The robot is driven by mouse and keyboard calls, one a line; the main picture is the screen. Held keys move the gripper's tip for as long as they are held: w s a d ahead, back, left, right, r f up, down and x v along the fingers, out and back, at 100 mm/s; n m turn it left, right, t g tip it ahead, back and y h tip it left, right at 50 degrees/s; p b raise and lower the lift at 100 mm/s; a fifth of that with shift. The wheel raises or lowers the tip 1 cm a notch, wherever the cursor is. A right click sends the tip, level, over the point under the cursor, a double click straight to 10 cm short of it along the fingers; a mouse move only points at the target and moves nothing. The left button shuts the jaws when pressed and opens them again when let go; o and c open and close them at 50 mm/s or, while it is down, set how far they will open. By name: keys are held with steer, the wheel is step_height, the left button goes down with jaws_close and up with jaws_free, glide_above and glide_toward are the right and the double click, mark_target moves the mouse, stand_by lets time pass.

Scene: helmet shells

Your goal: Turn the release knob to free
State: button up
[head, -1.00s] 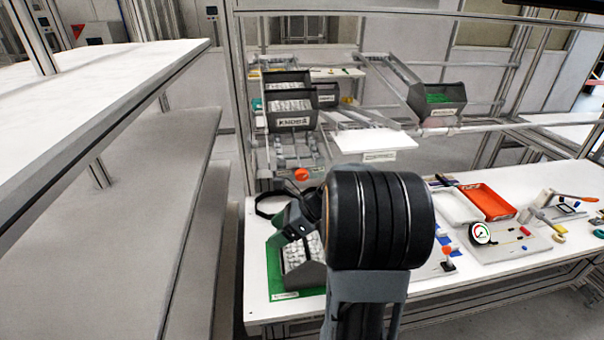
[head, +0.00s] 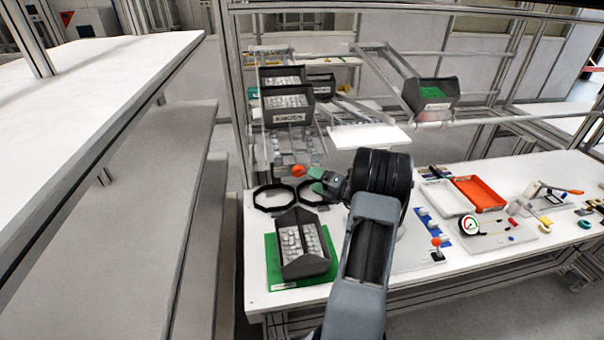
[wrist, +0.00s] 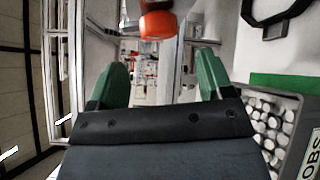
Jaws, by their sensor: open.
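The orange-red release knob (head: 298,171) sits at the lower front end of the flow rack, just beyond the back edge of the table. In the wrist view the knob (wrist: 158,26) is at the top centre, ahead of the fingertips and between their lines. My gripper (head: 318,181) has green fingers and is just right of the knob in the head view. In the wrist view the fingers (wrist: 163,72) are wide apart with nothing between them. The knob is apart from both fingers. Its turn position cannot be told.
A grey bin of pale parts (head: 304,262) stands on a green mat (head: 272,262) at the table's left end. Two black rings (head: 273,198) lie behind it, one partly under my gripper. Loaded rack bins (head: 286,105) are above the knob. A red tray (head: 478,193) lies to the right.

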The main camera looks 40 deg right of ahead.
mark_target(299, 174)
steer(key=shift+p+x, duration=0.5)
steer(key=shift+x, duration=2.35)
steer(key=shift+s, duration=0.1)
steer(key=c, duration=0.9)
